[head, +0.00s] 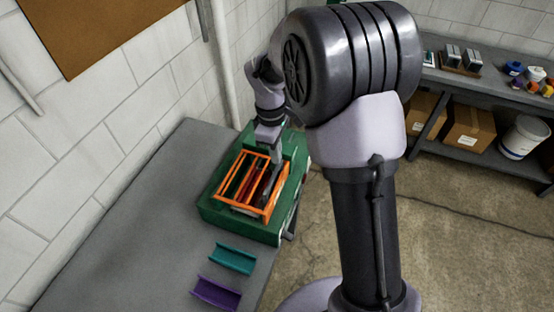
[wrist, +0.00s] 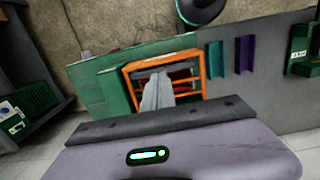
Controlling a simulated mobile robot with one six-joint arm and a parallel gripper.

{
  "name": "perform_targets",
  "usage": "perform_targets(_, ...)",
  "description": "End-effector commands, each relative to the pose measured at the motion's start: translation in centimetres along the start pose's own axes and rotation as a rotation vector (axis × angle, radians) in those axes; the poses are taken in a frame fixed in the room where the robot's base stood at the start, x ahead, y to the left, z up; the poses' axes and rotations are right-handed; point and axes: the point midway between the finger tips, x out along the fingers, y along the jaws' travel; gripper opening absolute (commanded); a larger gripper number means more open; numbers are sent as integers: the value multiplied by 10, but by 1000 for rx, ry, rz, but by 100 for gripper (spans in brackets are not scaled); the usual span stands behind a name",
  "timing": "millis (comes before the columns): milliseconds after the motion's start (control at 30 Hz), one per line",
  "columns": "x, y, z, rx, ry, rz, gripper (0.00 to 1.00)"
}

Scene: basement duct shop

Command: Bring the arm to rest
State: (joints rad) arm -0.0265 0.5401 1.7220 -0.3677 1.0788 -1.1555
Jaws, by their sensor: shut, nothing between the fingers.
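My gripper (wrist: 159,80) is shut and empty in the wrist view, its fingers pointing over the orange frame (wrist: 128,86). In the head view my arm reaches down at the far end of the orange frame (head: 227,204), which sits on a green block (head: 225,222) on the grey bench. The fingers overlap the frame's right side there, and I cannot tell whether they touch it. Dark red parts show inside the frame. The fingertips are partly hidden in the head view.
A teal channel (head: 232,258) and a purple channel (head: 216,292) lie on the grey bench (head: 130,225). The wall stands close at left. At right, a shelf (head: 475,88) holds small parts, with cardboard boxes (head: 468,128) and a white bucket (head: 524,138) below. Open floor lies between.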

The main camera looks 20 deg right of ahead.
Motion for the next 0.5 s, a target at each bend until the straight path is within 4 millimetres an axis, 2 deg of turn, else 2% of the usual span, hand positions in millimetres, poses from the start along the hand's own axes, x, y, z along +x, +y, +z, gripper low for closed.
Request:
perform_targets(100,-32,1,2,0,2,2,0)
perform_targets(200,-51,1,3,-2,1,2,0)
perform_targets(333,-63,0,4,-1,0,0,0)
perform_targets(500,-61,-3,6,21,10,6,0)
